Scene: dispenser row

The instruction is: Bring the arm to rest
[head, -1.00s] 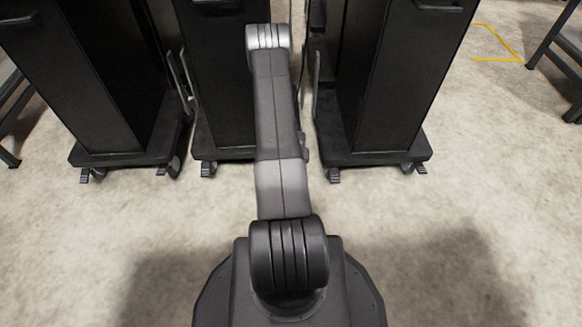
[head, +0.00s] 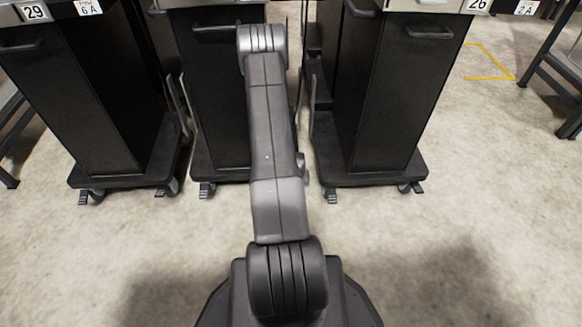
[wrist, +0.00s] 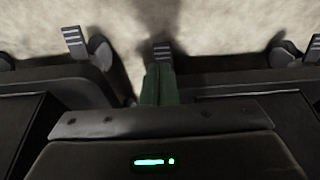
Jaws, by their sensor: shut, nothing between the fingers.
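My gripper (wrist: 158,84) shows in the wrist view as dark green fingers pressed together, shut and empty, in front of the palm with its green light. It points down toward the caster bases of the black dispenser units. In the head view my arm (head: 272,130) reaches forward and up from my base toward the middle unit. The gripper itself does not show in the head view; my arm's far end stops in front of the middle unit.
Black wheeled units stand in a row: left (head: 85,110), middle (head: 215,95) and right (head: 385,100). Narrow gaps separate them. Caster feet (wrist: 74,40) show near the fingers. Dark frames stand at both sides. The pale floor (head: 470,200) in front is clear.

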